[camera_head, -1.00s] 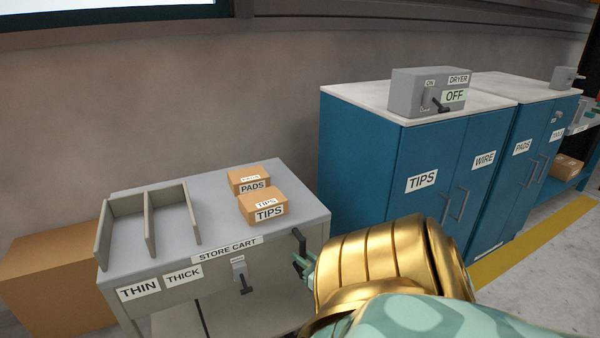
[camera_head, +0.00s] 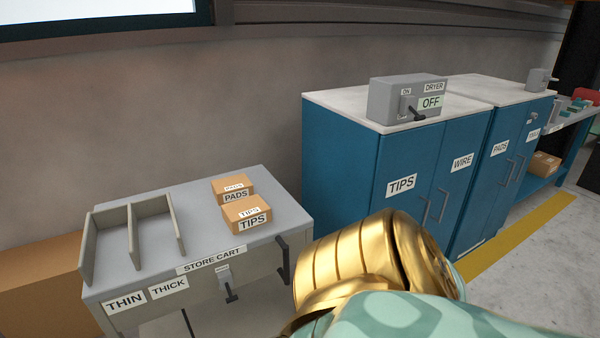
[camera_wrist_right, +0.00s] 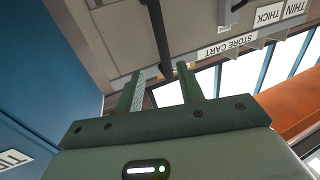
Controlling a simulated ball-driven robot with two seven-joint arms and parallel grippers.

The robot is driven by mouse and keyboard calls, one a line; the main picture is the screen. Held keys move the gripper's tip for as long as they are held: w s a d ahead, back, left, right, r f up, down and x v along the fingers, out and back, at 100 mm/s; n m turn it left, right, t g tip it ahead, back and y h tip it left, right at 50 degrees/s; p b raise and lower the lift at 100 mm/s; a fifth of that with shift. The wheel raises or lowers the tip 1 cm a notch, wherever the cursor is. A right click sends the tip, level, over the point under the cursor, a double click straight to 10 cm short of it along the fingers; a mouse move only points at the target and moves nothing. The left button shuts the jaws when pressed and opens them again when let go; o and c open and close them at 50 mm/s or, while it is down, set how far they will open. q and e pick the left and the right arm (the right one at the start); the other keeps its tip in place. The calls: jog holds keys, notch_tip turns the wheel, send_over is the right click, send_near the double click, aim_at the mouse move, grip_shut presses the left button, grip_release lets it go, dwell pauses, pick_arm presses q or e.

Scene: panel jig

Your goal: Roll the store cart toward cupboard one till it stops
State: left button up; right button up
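The grey store cart (camera_head: 200,243) stands by the wall, left of the blue cupboards. It carries two cartons, PADS (camera_head: 234,189) and TIPS (camera_head: 246,214). A dark upright handle (camera_head: 284,258) sits at its right front corner and a small lever (camera_head: 229,286) on its front. The cupboard with TIPS and WIRE doors (camera_head: 372,170) is the nearer one; no number shows on it. My right gripper (camera_wrist_right: 160,68) is open, its fingers apart below the dark handle bar (camera_wrist_right: 154,30); the bar's end shows between the fingertips, contact unclear. My right forearm hides this gripper in the head view.
A grey dryer switch box (camera_head: 408,97) reading OFF stands on the nearer cupboard. A second blue cupboard (camera_head: 503,160) stands beyond it. A brown box (camera_head: 40,285) is left of the cart. Yellow tape (camera_head: 515,235) marks the floor at the right.

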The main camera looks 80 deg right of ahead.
pick_arm(q)
jog(key=shift+w+r+p, duration=0.2)
jog(key=shift+r+p, duration=0.1)
jog(key=shift+r, duration=0.1)
pick_arm(e)
jog(key=v, duration=0.5)
jog(key=shift+s+a, duration=0.1)
jog(key=shift+s, duration=0.25)
jog(key=shift+f, duration=0.1)
